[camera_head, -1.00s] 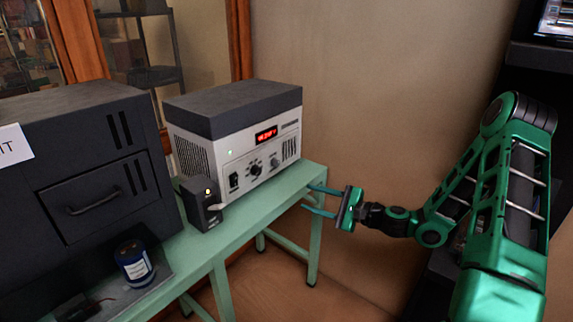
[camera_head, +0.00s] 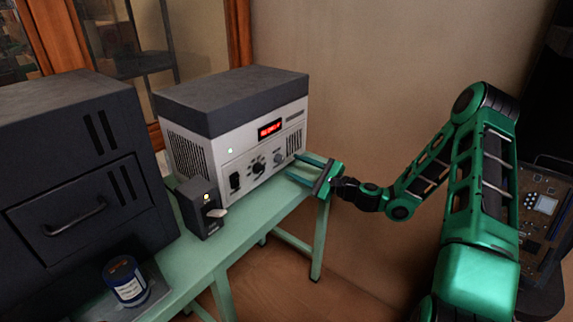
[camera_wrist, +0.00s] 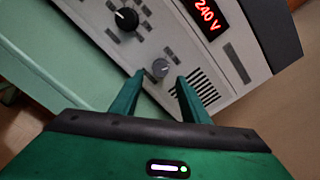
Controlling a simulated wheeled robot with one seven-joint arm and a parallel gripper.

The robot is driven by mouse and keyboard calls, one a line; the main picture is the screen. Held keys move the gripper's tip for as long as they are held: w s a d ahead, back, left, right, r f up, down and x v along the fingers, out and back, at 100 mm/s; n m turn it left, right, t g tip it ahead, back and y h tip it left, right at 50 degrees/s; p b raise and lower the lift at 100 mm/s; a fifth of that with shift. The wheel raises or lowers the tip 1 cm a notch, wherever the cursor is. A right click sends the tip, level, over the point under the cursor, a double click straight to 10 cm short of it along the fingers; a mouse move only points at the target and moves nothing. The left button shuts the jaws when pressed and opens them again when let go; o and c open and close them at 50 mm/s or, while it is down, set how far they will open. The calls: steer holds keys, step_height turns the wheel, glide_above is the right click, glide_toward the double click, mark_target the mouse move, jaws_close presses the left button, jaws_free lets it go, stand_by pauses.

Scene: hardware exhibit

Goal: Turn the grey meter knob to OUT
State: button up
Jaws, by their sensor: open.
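The power unit (camera_head: 250,165) is a white box with a dark grey lid, standing on the green bench. Its front has a red display (camera_head: 270,129), which reads 240 V in the wrist view (camera_wrist: 207,14). The small grey meter knob (camera_head: 279,159) is at the lower right of the panel; it also shows in the wrist view (camera_wrist: 160,68). A larger black knob (camera_wrist: 127,19) is beside it. My gripper (camera_head: 305,168) is open and empty, in front of the panel. In the wrist view its fingers (camera_wrist: 162,80) point at the grey knob, apart from it. The knob's lettering is unreadable.
A small black box (camera_head: 198,208) with a lit lamp stands left of the unit on the green bench (camera_head: 250,212). A dark cabinet (camera_head: 75,160) and a blue-and-white can (camera_head: 126,282) are further left. The wall side at right is open.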

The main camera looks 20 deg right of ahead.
mark_target(283, 161)
steer(key=shift+x, duration=2.2)
jaws_close()
